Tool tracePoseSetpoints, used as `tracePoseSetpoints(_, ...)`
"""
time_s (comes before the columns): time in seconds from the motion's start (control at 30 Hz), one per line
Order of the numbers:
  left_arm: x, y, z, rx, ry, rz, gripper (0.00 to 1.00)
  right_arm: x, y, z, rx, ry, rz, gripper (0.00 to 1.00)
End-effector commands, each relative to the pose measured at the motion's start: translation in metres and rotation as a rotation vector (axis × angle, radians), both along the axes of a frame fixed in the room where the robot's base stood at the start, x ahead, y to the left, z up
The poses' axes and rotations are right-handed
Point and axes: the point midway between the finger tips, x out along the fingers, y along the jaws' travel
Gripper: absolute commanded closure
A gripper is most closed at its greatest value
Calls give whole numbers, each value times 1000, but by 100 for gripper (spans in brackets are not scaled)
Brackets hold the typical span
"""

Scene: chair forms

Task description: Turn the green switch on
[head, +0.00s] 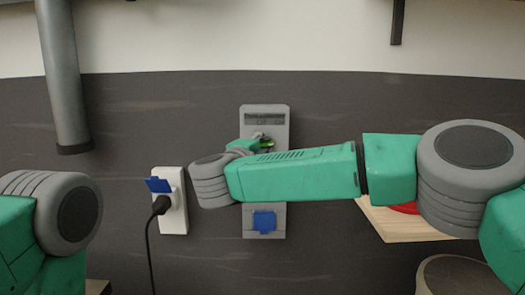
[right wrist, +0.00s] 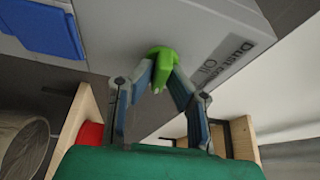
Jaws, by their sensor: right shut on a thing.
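The green switch (right wrist: 162,60) sticks out from a grey panel (right wrist: 110,30) in the right wrist view. My right gripper (right wrist: 163,74) is shut on it, with one finger against each side. In the head view, the panel (head: 281,132) is fixed to the dark wall, and my right arm crosses in front of it. The right gripper (head: 258,145) and the switch are largely hidden there by the wrist. A dark label sits next to the switch; its small text is only partly readable. My left arm shows at the left edge, but its gripper is out of view.
A blue cover (head: 264,221) is on the panel's lower part. Left of it is a white socket (head: 172,222) with a blue flap and a black plug and cord (head: 158,207). A grey pipe (head: 62,80) hangs at upper left. A wooden board (head: 392,225) with a red part is at right.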

Motion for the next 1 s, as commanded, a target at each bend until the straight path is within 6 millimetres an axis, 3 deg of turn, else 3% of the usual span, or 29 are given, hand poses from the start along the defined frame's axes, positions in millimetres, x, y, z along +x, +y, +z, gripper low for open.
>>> tracePoseSetpoints(0.77,0,0,-4,0,0,0,60,-1,1,-8,99,14,2,100)
tracePoseSetpoints(0.8,0,0,-4,0,0,0,60,-1,1,-8,99,15,2,77)
tracePoseSetpoints(0.83,0,0,-4,0,0,0,60,-1,1,-8,99,14,2,68)
tracePoseSetpoints(1.0,0,0,-4,0,0,0,60,0,0,-5,98,9,1,68)
